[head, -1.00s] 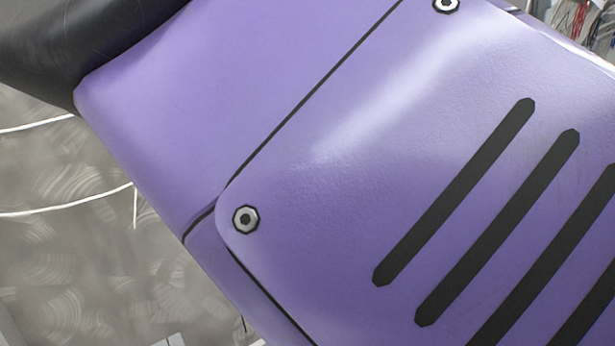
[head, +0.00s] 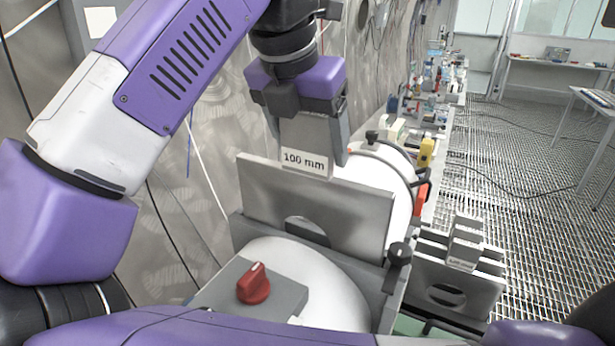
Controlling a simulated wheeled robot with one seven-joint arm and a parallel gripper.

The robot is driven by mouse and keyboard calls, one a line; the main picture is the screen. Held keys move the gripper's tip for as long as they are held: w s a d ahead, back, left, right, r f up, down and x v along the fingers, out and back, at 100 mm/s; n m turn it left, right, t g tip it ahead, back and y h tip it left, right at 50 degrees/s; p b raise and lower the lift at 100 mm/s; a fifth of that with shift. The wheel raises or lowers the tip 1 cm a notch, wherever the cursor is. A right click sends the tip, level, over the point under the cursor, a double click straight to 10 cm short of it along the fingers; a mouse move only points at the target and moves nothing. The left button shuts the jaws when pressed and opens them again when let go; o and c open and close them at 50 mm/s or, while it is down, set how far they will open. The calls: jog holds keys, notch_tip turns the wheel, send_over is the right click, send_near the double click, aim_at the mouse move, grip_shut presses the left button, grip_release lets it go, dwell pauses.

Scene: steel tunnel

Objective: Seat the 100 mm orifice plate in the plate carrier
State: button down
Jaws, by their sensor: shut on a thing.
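The 100 mm orifice plate (head: 350,208) is a grey rectangular plate with a tab labelled "100 mm". My gripper (head: 313,140) is shut on its tab from above. The plate stands roughly upright over the plate carrier (head: 245,238), a grey frame between white pipe sections. The plate's lower edge and part of its round hole are hidden behind the carrier's near wall. I cannot tell how deep it sits or whether it touches the carrier. A black knob (head: 399,254) stands at the carrier's right end.
A grey box with a red knob (head: 253,284) sits in front of the carrier. At right a rack holds other plates (head: 470,286) with tabs. A bench with several small items (head: 425,120) runs along the left wall. Mesh floor (head: 520,150) is open at right.

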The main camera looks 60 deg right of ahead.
aim_at(311, 177)
jog(key=shift+f, duration=3.15)
jog(key=shift+f+b, duration=0.6)
jog(key=shift+b, duration=0.15)
jog(key=shift+c, duration=0.7)
grip_release()
jog(key=shift+r, duration=0.1)
jog(key=r+p, duration=0.1)
jog(key=p, duration=0.1)
jog(key=shift+r+p, duration=0.3)
jog(key=shift+r, duration=0.05)
jog(key=b+v, duration=0.2)
jog(key=v, duration=0.9)
jog(key=shift+a, duration=0.15)
